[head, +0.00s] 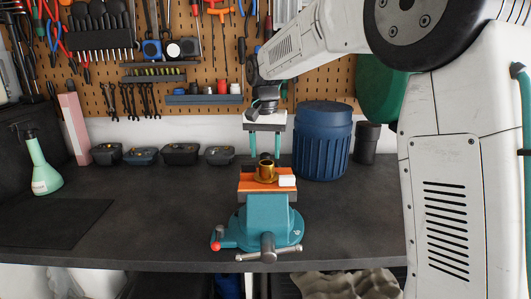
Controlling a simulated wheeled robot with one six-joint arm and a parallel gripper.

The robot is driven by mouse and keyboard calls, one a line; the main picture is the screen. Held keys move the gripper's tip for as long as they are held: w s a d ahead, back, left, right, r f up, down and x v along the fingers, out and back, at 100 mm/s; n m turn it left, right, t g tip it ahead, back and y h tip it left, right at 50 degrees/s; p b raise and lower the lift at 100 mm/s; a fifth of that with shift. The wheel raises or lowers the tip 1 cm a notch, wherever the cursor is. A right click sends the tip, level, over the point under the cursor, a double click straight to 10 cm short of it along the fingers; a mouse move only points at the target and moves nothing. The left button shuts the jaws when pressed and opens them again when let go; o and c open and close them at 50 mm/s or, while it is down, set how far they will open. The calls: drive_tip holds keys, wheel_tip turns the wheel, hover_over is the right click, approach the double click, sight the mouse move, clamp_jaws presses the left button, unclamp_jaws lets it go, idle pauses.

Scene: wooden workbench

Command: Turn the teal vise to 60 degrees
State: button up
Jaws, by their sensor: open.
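The teal vise (267,220) stands near the front edge of the dark workbench, on a round teal base. My gripper (265,157) is open and points down just above and behind the brass piece. Its two teal fingers are apart; whether they touch anything cannot be told.
A blue ribbed barrel (322,145) and a dark cup (367,144) stand at the back right. Several dark bins (180,153) line the wall. A green spray bottle (44,172) and a pink box (74,132) stand at the left. The bench left of the vise is clear.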

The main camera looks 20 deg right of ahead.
drive_tip(key=shift+f, duration=0.65)
clamp_jaws()
